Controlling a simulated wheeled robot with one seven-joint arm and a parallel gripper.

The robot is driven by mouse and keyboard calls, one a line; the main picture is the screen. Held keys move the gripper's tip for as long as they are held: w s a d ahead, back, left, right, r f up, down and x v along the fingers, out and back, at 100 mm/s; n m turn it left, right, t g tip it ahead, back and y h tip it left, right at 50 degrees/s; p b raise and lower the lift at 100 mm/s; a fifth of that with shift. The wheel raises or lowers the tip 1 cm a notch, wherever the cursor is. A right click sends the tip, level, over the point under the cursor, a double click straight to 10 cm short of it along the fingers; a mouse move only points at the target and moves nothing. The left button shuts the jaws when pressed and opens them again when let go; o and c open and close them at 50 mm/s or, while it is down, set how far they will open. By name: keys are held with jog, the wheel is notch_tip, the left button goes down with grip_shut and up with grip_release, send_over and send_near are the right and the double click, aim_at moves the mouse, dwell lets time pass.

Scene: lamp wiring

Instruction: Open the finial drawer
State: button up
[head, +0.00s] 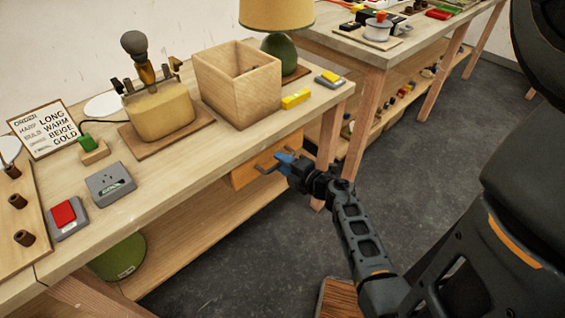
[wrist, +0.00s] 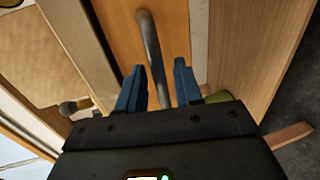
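The finial drawer (head: 250,172) is an orange-brown wooden front under the workbench top, with a dark metal bar handle (head: 268,166). Its face also shows in the wrist view (wrist: 122,32), with the grey handle (wrist: 152,50) running down between my fingers. My gripper (head: 284,160) is at the drawer front. In the wrist view its two blue fingers (wrist: 158,85) stand apart, one on each side of the handle, with gaps visible. The drawer front looks about flush with the bench; my gripper hides part of it in the head view.
On the bench (head: 215,150) stand an open wooden box (head: 238,105), a lamp (head: 277,20), a yellow block (head: 296,98) and a socket box (head: 110,182). A lower shelf (head: 200,235) holds a green lampshade-like object (head: 118,257).

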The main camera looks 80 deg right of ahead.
jog(key=shift+w+d, duration=0.2)
jog(key=shift+w, duration=0.2)
jog(key=shift+c, duration=0.3)
grip_shut()
